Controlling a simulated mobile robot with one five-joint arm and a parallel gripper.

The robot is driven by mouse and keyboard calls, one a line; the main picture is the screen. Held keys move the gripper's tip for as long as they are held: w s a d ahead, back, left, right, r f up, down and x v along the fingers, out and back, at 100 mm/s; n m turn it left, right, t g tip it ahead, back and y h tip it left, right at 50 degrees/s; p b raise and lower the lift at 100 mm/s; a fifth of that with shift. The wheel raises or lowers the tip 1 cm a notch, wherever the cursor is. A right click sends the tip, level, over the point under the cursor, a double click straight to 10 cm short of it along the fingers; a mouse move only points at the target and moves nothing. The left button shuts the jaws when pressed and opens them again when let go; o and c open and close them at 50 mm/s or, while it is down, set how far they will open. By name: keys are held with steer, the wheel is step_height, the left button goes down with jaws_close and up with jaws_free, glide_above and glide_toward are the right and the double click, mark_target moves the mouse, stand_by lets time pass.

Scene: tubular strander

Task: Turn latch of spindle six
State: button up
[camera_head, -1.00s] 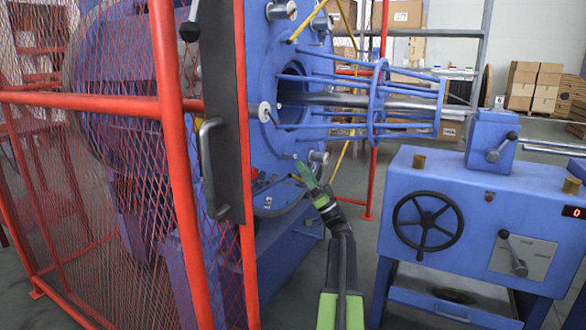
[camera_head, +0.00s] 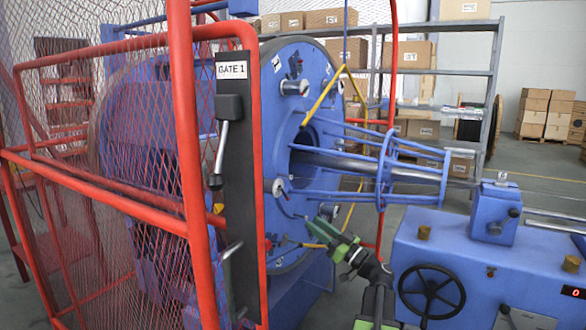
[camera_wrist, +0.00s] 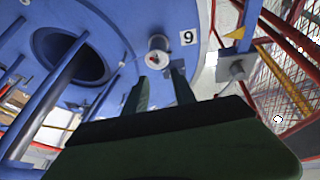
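The blue spindle disc (camera_head: 300,90) of the strander stands behind the red mesh cage, with several latch knobs around its face. My gripper (camera_head: 314,228) is in front of its lower part. In the wrist view a round metal latch knob (camera_wrist: 158,55) lies just beyond my fingertips (camera_wrist: 161,77). The fingers are apart with a gap between them, and the knob is not visibly touched.
The red mesh cage (camera_head: 182,120) with its GATE 1 panel (camera_head: 240,180) stands left of my arm. A blue bench with a black handwheel (camera_head: 432,292) is at right. A yellow rod (camera_head: 320,95) and the blue tube guide (camera_head: 385,165) extend near the disc.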

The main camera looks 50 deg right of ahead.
steer(key=s+a+r+n+g+h+p, duration=0.1)
steer(key=s+r+g+h+p, duration=0.25)
steer(key=r+p, duration=0.4)
steer(key=p, duration=0.3)
glide_toward(284, 193)
steer(key=w+d, duration=0.1)
steer(key=w, duration=0.6)
steer(key=shift+f+g, duration=0.3)
steer(key=shift+g, duration=0.15)
steer(key=shift+d, duration=0.1)
steer(key=shift+c, duration=0.3)
steer(key=shift+n, duration=0.3)
jaws_close()
